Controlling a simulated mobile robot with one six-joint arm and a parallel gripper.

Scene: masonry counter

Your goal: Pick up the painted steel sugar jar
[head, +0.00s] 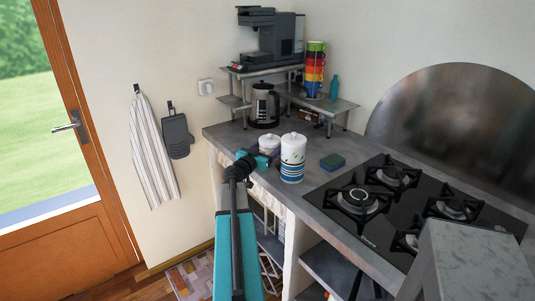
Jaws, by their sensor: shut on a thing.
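Two white lidded jars stand close together near the counter's left front edge. The short white jar (269,142) is partly hidden by the teal fingers of my gripper (260,158). The tall white jar (292,157) has blue bands round its lower part and stands upright just right of the fingers. No label is readable, so I cannot tell from markings which is the sugar jar. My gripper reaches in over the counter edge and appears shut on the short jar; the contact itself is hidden. I cannot tell whether that jar is clear of the counter.
A black hob (385,205) fills the right of the counter (318,182). A blue-green sponge (332,160) lies between it and the jars. Behind are a kettle (264,105), a coffee machine (270,38), stacked coloured cups (315,72) and a teal bottle (334,87).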

